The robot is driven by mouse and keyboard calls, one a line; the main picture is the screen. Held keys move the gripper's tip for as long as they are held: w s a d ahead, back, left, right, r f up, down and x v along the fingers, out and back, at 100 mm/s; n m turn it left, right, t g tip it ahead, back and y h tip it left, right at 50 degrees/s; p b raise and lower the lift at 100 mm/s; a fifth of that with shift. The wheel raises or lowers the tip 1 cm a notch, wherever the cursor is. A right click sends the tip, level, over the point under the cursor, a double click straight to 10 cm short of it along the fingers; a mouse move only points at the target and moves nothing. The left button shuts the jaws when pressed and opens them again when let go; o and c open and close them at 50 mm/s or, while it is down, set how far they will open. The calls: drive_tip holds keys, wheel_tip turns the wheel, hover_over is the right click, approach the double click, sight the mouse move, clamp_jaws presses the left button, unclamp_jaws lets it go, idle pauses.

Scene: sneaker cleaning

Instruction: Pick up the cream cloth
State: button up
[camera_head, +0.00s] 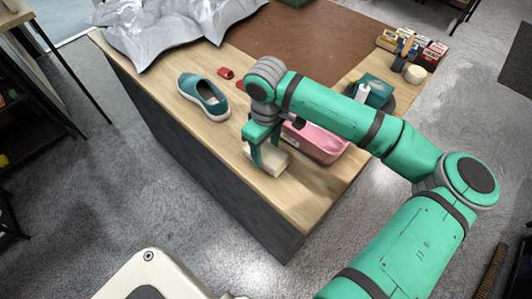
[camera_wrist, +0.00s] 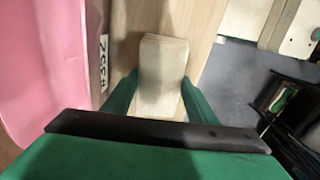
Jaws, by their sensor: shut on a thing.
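The cream cloth (camera_head: 268,160) is a folded, block-like piece near the front edge of the wooden table, below my gripper (camera_head: 266,150). In the wrist view the cloth (camera_wrist: 161,70) lies lengthwise between the two green fingers of my gripper (camera_wrist: 157,92). The fingers are shut on its sides. I cannot tell whether the cloth touches the table or is slightly above it.
A pink tub (camera_head: 318,143) stands right beside the cloth; it also shows in the wrist view (camera_wrist: 45,60). A teal sneaker (camera_head: 205,94) and a small red item (camera_head: 226,73) lie to the left on the table (camera_head: 150,85). Small boxes (camera_head: 432,54) stand at the far right.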

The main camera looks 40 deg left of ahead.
drive_tip(key=s+d+r, duration=0.8)
drive_tip(key=s+r, duration=0.2)
drive_tip(key=s, duration=0.1)
drive_tip(key=shift+s+r, duration=0.15)
drive_tip(key=shift+r, duration=0.15)
drive_tip(key=shift+s, duration=0.1)
